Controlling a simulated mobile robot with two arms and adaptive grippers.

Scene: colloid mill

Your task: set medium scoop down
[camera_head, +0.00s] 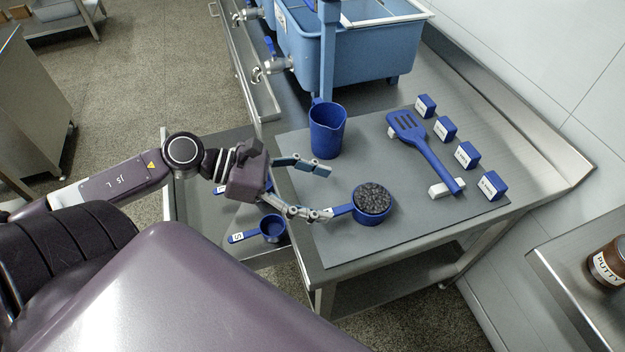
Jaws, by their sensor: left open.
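A blue scoop (372,203) filled with dark round pellets rests upright on the grey mat of the table. Its short handle points left toward my left gripper (327,191). My left gripper is open, its two fingers spread. The lower finger is at the handle's end; I cannot tell whether it touches. The upper finger is over the mat, behind the handle. A second, empty-looking blue scoop (272,229) with a labelled handle lies on a lower surface to the left. No size mark is readable on the filled scoop. My right gripper is out of view.
A blue jug (327,130) stands behind the gripper. A blue slotted spatula (425,150) rests on white supports, with several blue labelled blocks (467,154) to its right. A large blue tub (350,50) is at the back. The mat (430,220) is clear right of the filled scoop.

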